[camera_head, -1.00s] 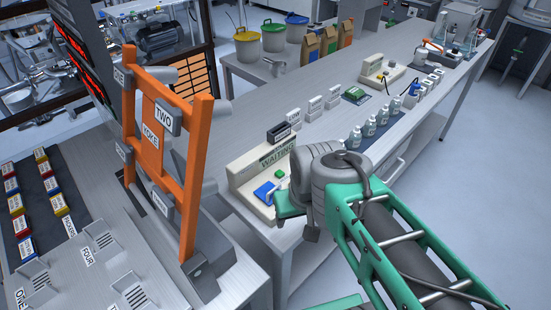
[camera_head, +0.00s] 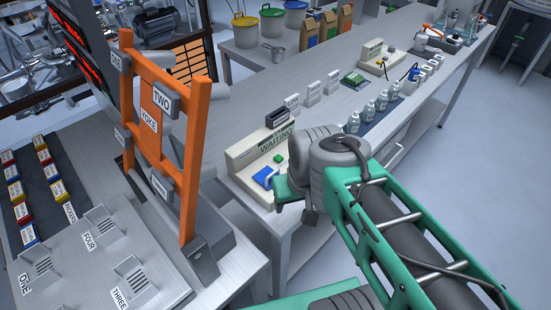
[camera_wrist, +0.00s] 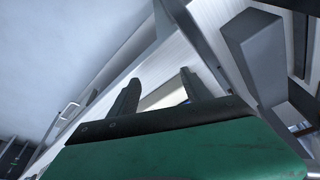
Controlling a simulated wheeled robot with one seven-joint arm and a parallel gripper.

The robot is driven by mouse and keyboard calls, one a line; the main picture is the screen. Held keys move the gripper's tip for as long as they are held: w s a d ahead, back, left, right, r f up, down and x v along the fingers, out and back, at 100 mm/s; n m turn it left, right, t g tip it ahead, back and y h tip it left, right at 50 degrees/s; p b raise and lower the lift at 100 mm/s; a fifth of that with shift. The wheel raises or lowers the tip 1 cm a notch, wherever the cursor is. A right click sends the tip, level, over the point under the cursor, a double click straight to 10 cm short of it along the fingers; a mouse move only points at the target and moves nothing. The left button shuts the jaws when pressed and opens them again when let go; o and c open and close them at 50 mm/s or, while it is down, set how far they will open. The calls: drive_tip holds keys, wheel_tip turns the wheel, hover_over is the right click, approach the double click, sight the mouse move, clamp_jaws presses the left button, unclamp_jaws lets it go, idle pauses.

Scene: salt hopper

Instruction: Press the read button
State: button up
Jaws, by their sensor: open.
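A beige reader device (camera_head: 238,168) stands at the near end of the long grey bench, with a display (camera_head: 277,141) that reads WAITING. A small green button (camera_head: 279,158) and a blue pad (camera_head: 264,176) sit on its front; I cannot read a label on the button. My green gripper body (camera_head: 290,190) is just right of the device in the head view, and its fingers are hidden there. In the wrist view my gripper (camera_wrist: 157,95) has two dark fingers apart, with nothing between them. A pale surface with a blue bit shows beyond the fingers; the button is not visible there.
An orange frame (camera_head: 190,185) with labelled blocks stands close on the left. White labelled cards (camera_head: 312,95), bottles (camera_head: 368,112) and a second beige device (camera_head: 371,58) stand farther along the bench (camera_head: 245,110). Clear floor lies to the right.

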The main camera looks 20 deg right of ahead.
drive_tip(key=shift+c, duration=0.3)
clamp_jaws()
idle(0.3)
idle(1.1)
